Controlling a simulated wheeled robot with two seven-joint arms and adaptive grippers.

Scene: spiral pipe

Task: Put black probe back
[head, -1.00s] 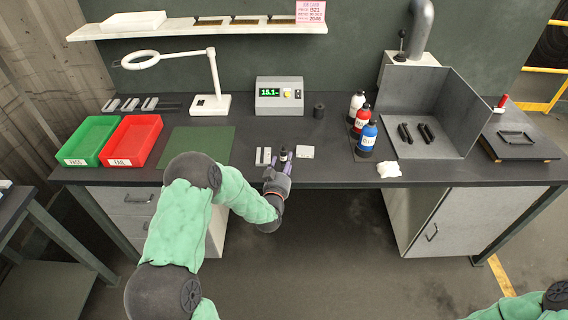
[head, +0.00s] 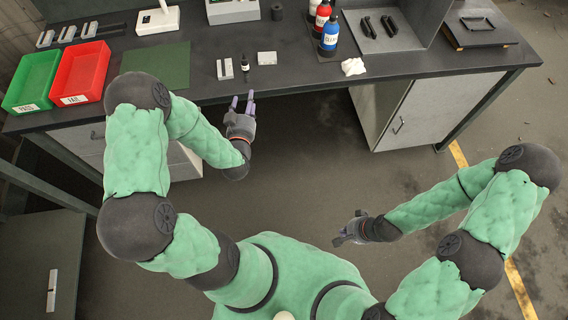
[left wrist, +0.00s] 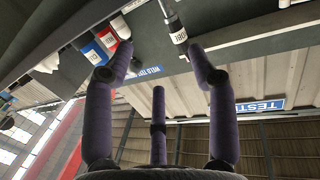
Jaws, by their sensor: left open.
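The small black probe (head: 245,62) with a white label is on the dark bench near its front edge, right beside a pale slotted block (head: 225,69). I cannot tell whether it touches the block. In the left wrist view the black, white-labelled probe (left wrist: 178,34) shows beyond the fingertips, apart from them. My left gripper (head: 242,99) is open and empty, just off the bench's front edge, with its purple fingers pointing toward the probe. My right gripper (head: 348,228) hangs over the floor, far from the bench, with its fingers apart and nothing between them.
A white block (head: 267,58) lies right of the probe. A green mat (head: 157,66), a red bin (head: 81,73) and a green bin (head: 33,79) are to the left. A blue bottle (head: 329,37), a red bottle (head: 322,14) and a crumpled white cloth (head: 353,67) are to the right.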

